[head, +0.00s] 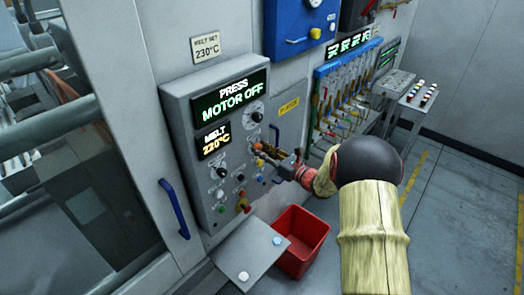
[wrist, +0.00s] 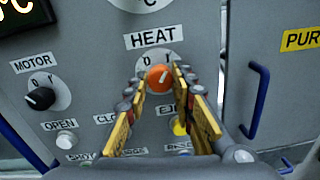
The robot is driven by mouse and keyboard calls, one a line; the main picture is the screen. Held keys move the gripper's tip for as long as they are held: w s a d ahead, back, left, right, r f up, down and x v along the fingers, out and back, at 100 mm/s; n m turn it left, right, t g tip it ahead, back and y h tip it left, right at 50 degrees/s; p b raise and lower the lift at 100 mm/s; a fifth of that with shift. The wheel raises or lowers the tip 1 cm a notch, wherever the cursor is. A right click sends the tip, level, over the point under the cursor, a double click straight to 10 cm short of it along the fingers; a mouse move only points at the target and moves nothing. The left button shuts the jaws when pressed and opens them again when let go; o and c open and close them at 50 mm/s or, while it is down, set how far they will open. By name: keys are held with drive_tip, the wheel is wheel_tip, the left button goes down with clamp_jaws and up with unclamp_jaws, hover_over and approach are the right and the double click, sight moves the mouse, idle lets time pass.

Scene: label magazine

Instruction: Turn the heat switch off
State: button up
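The heat switch is a round orange knob (wrist: 158,78) under the HEAT label (wrist: 155,38) in the wrist view. Its white mark tilts up and to the right, toward the right-hand position. My gripper (wrist: 160,72) is open, with one yellow-padded finger on each side of the knob. The fingertips are very close to the knob, but I see no clear contact. In the head view, my gripper (head: 262,153) reaches the right part of the grey control panel (head: 180,110) and covers most of the switch.
The black MOTOR knob (wrist: 40,98) is left of the heat switch, with OPEN (wrist: 66,139) and yellow EJECT (wrist: 180,127) buttons below. A blue handle (wrist: 258,105) is on the right. In the head view, a red bin (head: 302,240) stands below, beside a grey shelf plate (head: 250,252).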

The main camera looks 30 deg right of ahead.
clamp_jaws()
drive_tip(key=shift+f+b, duration=0.1)
drive_tip(key=shift+b, duration=0.25)
drive_tip(key=n+b, duration=1.4)
drive_tip(key=b, duration=1.1)
drive_tip(key=shift+f, duration=0.1)
drive_tip(key=o, duration=0.6)
unclamp_jaws()
